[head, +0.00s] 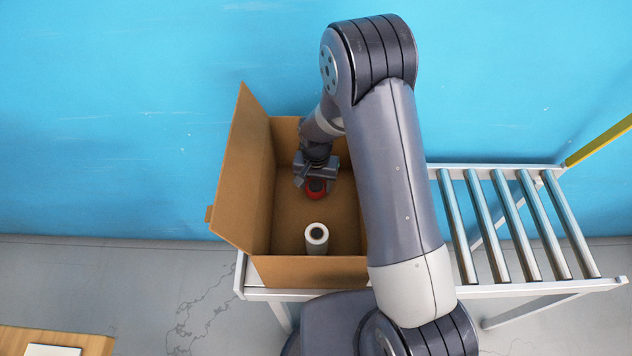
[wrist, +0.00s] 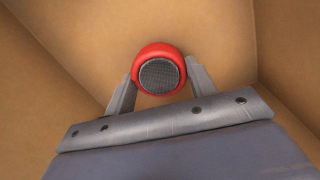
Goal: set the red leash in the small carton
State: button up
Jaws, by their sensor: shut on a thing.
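The red leash (head: 316,190) is a rounded red thing with a dark grey round face. It also shows in the wrist view (wrist: 160,70), between the two fingers. My gripper (head: 315,180) is shut on it, inside the open small carton (head: 243,180). The carton is brown cardboard with its left flap raised. In the wrist view, brown carton walls and floor surround my gripper (wrist: 158,85). I cannot tell whether the leash touches the carton floor. My arm hides the carton's right side.
A white roll (head: 316,238) with a dark centre stands in the front of the carton. The carton rests on a metal roller conveyor (head: 510,225), whose rollers are bare to the right. A blue wall (head: 130,120) stands close behind. A wooden surface (head: 50,340) is at lower left.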

aim_at(316, 183)
jog(key=o, duration=1.1)
jog(key=shift+f, duration=0.1)
notch_tip(316, 183, up, 12)
jog(key=shift+r+b, duration=0.2)
jog(key=shift+b, duration=0.1)
